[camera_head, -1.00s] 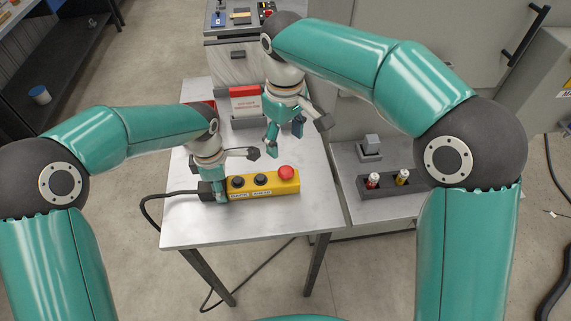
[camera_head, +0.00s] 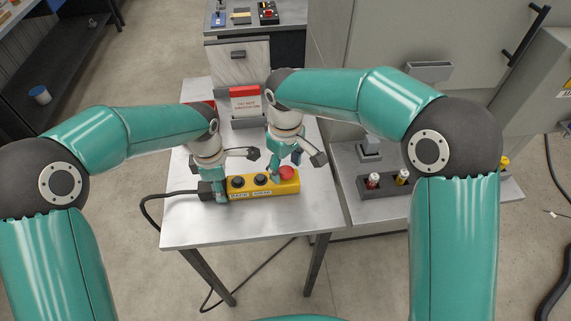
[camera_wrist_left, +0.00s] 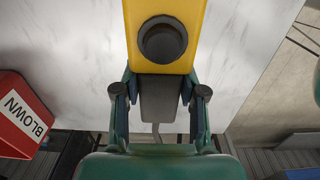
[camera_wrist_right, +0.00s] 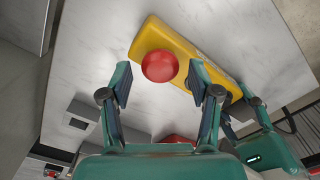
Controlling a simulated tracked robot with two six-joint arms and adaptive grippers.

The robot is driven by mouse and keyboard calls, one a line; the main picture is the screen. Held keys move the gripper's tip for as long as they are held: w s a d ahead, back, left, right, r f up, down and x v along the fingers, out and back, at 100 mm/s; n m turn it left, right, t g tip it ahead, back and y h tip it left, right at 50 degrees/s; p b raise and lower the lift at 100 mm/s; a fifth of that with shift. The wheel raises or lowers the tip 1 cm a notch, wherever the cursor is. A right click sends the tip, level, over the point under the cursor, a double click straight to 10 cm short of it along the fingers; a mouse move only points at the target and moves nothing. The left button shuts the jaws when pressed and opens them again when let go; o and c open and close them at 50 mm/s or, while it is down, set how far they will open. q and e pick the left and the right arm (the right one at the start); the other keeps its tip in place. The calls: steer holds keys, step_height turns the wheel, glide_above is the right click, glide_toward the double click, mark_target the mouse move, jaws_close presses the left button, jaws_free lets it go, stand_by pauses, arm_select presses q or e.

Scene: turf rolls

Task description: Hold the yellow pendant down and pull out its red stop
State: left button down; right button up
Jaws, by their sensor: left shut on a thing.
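The yellow pendant (camera_head: 262,190) lies on the metal table, with two black buttons and a red mushroom stop (camera_head: 286,173) at its right end. My left gripper (camera_head: 221,190) is shut on the pendant's left end, by its grey cable gland (camera_wrist_left: 158,98); the left wrist view shows the fingers on either side of it. My right gripper (camera_head: 292,162) is open above the red stop. In the right wrist view the stop (camera_wrist_right: 160,66) lies just beyond the open fingertips, and nothing is between the fingers. In the head view the right gripper partly hides the stop.
A red and white sign (camera_head: 246,101) stands at the back of the table. A black cable (camera_head: 165,195) leaves the pendant on the left. The table's front is clear.

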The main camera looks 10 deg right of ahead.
mark_target(285, 170)
jaws_close()
arm_select(q)
steer(key=shift+a+f, duration=0.1)
arm_select(e)
steer(key=shift+r, duration=0.95)
steer(key=shift+o, duration=1.1)
jaws_free()
step_height(285, 170, up, 12)
